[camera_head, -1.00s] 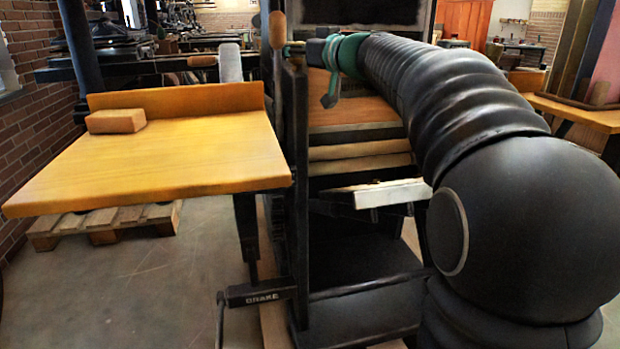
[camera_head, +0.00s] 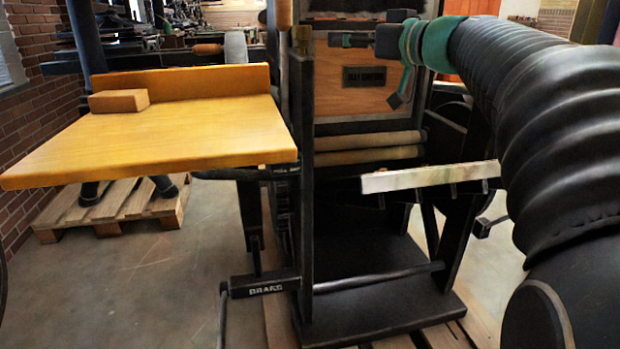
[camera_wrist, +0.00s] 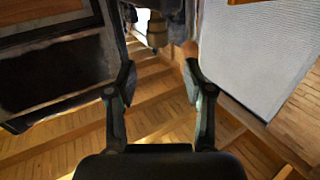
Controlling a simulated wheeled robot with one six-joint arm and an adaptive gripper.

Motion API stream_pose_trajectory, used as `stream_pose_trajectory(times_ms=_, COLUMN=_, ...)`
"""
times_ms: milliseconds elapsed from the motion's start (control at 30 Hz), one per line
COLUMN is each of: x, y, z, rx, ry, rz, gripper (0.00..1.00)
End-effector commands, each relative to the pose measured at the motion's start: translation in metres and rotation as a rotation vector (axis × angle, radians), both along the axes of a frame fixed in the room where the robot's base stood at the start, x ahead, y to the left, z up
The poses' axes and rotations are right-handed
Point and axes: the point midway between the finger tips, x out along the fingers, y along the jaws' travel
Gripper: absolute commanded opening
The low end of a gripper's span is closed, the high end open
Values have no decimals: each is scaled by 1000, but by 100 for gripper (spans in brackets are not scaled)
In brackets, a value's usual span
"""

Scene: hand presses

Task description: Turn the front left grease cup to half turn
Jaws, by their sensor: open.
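A small brass cup (camera_head: 302,36), which looks like the front left grease cup, sits at the top of the press's near left black post (camera_head: 307,180). A similar brass fitting (camera_wrist: 157,30) shows in the wrist view, beyond and between my fingertips; I take it for the same cup. My gripper (camera_head: 338,40) is to the right of the post in the head view, pointing left, with a gap between. In the wrist view my gripper (camera_wrist: 160,78) has its two fingers spread with nothing between them. The cup's turn position is too small to read.
A yellow wooden table (camera_head: 160,140) with a wooden block (camera_head: 118,101) is left of the post. A brake pedal bar (camera_head: 265,287) is low at the front. A pale bar (camera_head: 430,177) crosses below my arm. A pallet (camera_head: 120,208) lies under the table.

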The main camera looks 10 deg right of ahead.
Motion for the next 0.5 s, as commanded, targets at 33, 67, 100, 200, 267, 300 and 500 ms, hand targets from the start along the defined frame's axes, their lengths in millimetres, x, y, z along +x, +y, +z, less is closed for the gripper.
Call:
stream_pose_trajectory(times_ms=33, x=-3, y=7, z=-5, rx=0, ry=23, rz=7, gripper=52)
stream_pose_trajectory(times_ms=67, x=-4, y=10, z=-9, rx=1, ry=37, rz=9, gripper=52)
stream_pose_trajectory(times_ms=100, x=-6, y=13, z=-14, rx=2, ry=58, rz=12, gripper=52)
stream_pose_trajectory(times_ms=200, x=-12, y=22, z=-27, rx=2, ry=106, rz=17, gripper=52)
stream_pose_trajectory(times_ms=267, x=-16, y=27, z=-35, rx=2, ry=136, rz=19, gripper=52)
stream_pose_trajectory(times_ms=300, x=-19, y=31, z=-40, rx=2, ry=157, rz=20, gripper=52)
stream_pose_trajectory(times_ms=500, x=-33, y=46, z=-66, rx=0, ry=255, rz=21, gripper=52)
